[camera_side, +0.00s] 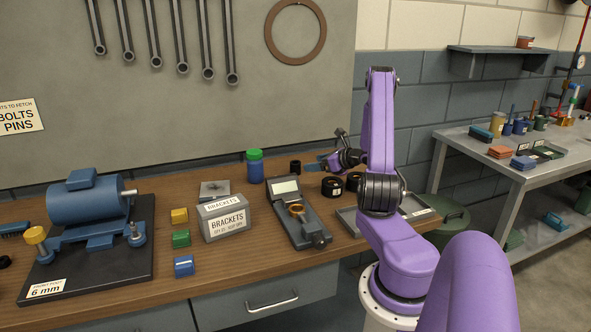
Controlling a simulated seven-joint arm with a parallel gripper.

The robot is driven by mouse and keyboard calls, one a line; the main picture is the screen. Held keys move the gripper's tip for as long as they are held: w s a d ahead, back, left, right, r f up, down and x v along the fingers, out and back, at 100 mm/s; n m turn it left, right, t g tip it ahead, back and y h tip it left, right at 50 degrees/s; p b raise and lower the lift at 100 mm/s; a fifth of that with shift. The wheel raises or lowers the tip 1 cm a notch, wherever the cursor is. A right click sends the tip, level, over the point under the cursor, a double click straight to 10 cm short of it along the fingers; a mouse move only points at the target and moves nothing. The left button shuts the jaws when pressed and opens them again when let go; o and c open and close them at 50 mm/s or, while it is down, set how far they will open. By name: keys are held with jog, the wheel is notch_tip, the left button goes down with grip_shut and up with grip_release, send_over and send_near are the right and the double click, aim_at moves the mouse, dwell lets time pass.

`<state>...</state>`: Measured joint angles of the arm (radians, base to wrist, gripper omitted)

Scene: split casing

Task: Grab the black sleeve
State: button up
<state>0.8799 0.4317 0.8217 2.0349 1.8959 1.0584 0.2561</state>
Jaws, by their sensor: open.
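A small upright black cylinder (295,166), which looks like the black sleeve, stands on the wooden bench right of a green-capped blue jar. My gripper (314,166) is at bench height just right of it, reaching left from my purple wrist. It is open, with nothing seen in it. A small gap seems to separate its tips from the cylinder; contact is too small to tell. Two wider black rings (331,187) (353,181) lie nearer the camera, below my gripper in the picture. My forearm stands to the right of them.
The blue jar (254,166) stands close left of the cylinder. A grey handheld instrument (299,222) lies in front. The brackets box (224,222), coloured blocks (181,239) and a blue motor (92,206) are further left. A grey tray (348,218) is partly behind my arm.

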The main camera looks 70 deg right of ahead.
aim_at(300, 165)
jog(key=shift+m+h, duration=0.8)
jog(key=shift+m, duration=0.1)
jog(key=s+d, duration=0.1)
jog(key=s+d+f, duration=0.1)
jog(key=shift+s+d, duration=0.4)
jog(key=shift+w+d+f, duration=0.15)
jog(key=shift+d, duration=0.05)
jog(key=shift+g, duration=0.3)
jog(key=x, duration=1.6)
jog(key=shift+w+d, duration=0.15)
jog(key=shift+w, duration=0.25)
jog(key=shift+c, duration=0.2)
jog(key=c, duration=1.1)
